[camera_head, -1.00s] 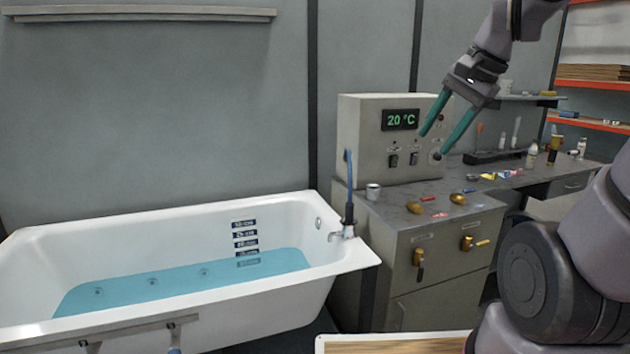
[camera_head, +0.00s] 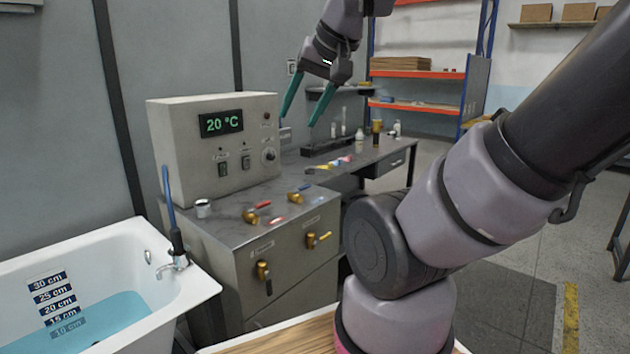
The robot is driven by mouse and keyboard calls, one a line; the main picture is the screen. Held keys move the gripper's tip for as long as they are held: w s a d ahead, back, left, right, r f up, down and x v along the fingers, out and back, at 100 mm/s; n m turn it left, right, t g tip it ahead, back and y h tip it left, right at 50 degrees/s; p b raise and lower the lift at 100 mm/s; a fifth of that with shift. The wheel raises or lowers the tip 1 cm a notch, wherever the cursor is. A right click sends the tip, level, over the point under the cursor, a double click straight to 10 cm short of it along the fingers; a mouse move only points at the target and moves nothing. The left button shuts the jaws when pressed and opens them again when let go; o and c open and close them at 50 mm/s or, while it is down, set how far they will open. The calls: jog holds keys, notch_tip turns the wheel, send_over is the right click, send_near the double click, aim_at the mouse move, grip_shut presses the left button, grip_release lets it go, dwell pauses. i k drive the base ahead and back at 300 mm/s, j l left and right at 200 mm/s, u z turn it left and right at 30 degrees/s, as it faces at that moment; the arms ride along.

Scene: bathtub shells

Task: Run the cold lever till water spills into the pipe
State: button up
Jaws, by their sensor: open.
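A brass valve with a blue lever (camera_head: 300,189) sits on top of the grey cabinet, beside a brass valve with a red lever (camera_head: 258,209). Their labels are too small to read. The white bathtub (camera_head: 205,285) at the left holds blue water (camera_head: 115,318), its surface near the lower depth marks. A small round overflow fitting (camera_head: 147,257) is on the tub's inner end wall, above the water. A spout (camera_head: 178,263) is at the rim. No stream shows from it. My gripper (camera_head: 297,121) is open and empty, above and apart from the valves.
A control box (camera_head: 205,165) reading 20 °C stands behind the levers. A metal cup (camera_head: 203,208) is nearby. A bench (camera_head: 370,155) with small bottles extends right.

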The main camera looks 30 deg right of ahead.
aim_at(301, 188)
jog(key=i+l+z, duration=0.2)
jog(key=i+l, duration=0.5)
jog(key=l, duration=0.15)
jog(key=i+j+z, duration=0.15)
jog(key=i, duration=0.2)
